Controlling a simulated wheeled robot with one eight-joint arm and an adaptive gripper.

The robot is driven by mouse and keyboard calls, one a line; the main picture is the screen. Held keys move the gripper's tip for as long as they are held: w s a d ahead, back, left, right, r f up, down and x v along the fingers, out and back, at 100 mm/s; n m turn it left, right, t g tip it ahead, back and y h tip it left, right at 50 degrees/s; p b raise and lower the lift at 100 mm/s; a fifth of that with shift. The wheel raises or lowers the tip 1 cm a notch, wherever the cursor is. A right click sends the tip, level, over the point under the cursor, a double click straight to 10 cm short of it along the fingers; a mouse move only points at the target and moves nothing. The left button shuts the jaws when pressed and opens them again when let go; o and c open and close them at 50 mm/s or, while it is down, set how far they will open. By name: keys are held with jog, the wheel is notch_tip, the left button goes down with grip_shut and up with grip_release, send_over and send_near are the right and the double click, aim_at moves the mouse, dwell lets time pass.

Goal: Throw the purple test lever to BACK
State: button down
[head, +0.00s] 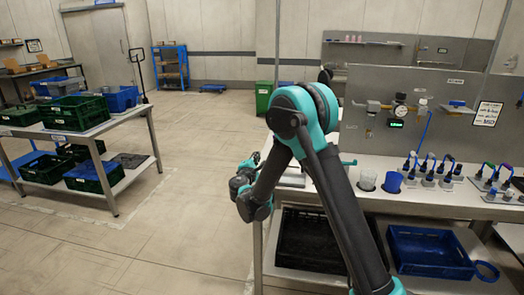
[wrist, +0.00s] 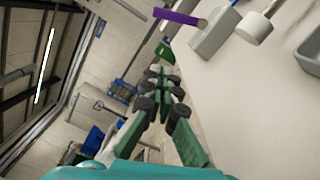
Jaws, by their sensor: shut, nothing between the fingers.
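In the wrist view a purple bar (wrist: 176,18) sticks out from a pale grey block (wrist: 214,34) on the light bench top; it looks like the purple test lever. I cannot make out its position markings. In the head view this bar does not show, and my arm covers part of the bench there. My gripper (head: 241,187) hangs off the left end of the bench in the head view. In the wrist view my gripper (wrist: 157,74) is shut and empty, apart from the purple bar, below and left of it.
The workbench (head: 415,198) carries several small levers (head: 429,165) and a blue cup (head: 393,181) at right. A black crate (head: 308,240) and a blue crate (head: 428,250) sit on its lower shelf. A crate table (head: 104,128) stands left. The floor between is clear.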

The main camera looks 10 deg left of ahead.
jog(key=w, duration=0.8)
jog(key=shift+d, duration=0.4)
jog(key=d, duration=0.1)
jog(key=w+d+r, duration=0.1)
jog(key=shift+w+d+r, duration=0.1)
jog(key=shift+w+d, duration=0.05)
jog(key=shift+d, duration=0.15)
jog(key=shift+w+d+r, duration=0.1)
jog(key=shift+d+r, duration=0.1)
jog(key=shift+d, duration=0.3)
